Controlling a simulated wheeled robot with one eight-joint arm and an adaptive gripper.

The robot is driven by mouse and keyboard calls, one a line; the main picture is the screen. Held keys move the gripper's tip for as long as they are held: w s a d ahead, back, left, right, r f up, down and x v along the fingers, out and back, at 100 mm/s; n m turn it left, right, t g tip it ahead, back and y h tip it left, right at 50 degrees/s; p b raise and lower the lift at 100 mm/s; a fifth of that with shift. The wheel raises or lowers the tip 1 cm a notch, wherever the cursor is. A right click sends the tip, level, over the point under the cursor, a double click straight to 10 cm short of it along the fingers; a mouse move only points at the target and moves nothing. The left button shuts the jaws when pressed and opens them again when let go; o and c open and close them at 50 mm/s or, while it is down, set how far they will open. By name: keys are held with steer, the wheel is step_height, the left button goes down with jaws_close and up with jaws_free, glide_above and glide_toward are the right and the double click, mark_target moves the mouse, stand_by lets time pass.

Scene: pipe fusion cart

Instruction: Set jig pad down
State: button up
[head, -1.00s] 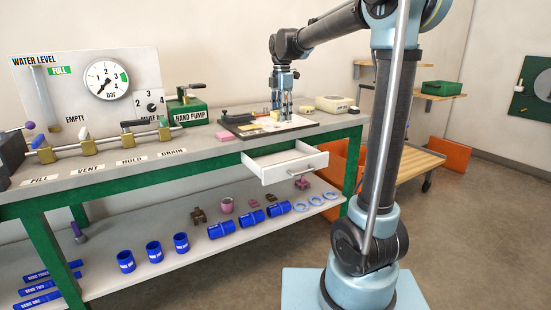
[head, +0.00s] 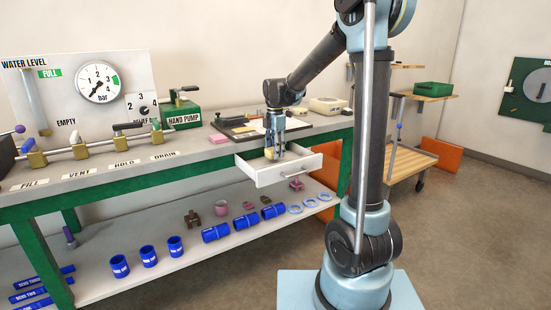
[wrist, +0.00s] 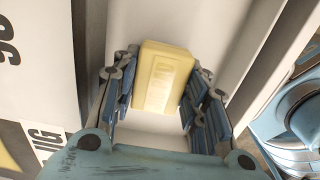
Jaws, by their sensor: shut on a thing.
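My gripper (head: 273,152) hangs pointing down over the open white drawer (head: 291,171) under the bench top. It is shut on the yellow jig pad (wrist: 163,75), which sits between the finger pads in the wrist view. In the head view the pad (head: 269,153) shows as a small pale yellow patch by the fingers. The pad is at or just inside the drawer opening; I cannot tell whether it touches the drawer floor. White drawer surfaces surround the gripper in the wrist view.
Blue pipe pieces (head: 216,232) and rings lie on the lower shelf. A wooden cart (head: 410,161) stands to the right.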

steer(key=shift+f, duration=1.45)
steer(key=o, duration=0.7)
steer(key=shift+o, duration=0.2)
